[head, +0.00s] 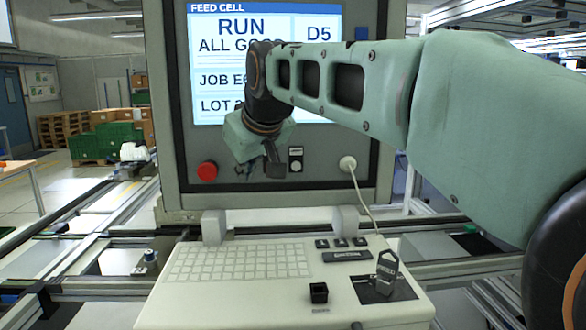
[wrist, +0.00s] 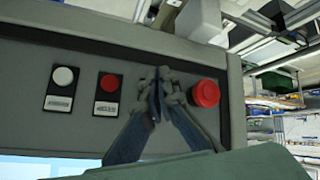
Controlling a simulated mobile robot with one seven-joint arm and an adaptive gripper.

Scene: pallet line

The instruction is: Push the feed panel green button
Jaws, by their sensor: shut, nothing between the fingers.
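The feed panel (head: 376,135) stands upright with a lit screen above a row of controls. No green button shows in either view; the part of the panel behind my fingers is hidden. My gripper (head: 243,169) is shut and empty in front of the lower panel. In the wrist view, my fingertips (wrist: 158,82) lie between a flat red button (wrist: 109,83) and a large red mushroom button (wrist: 206,93). I cannot tell whether they touch the panel.
A white button (wrist: 64,76) sits beyond the flat red one. The mushroom button (head: 207,171) is close to my gripper. A white cable (head: 362,200) runs from the panel to the keyboard console (head: 240,285) below. Green crates (head: 105,140) stand far behind.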

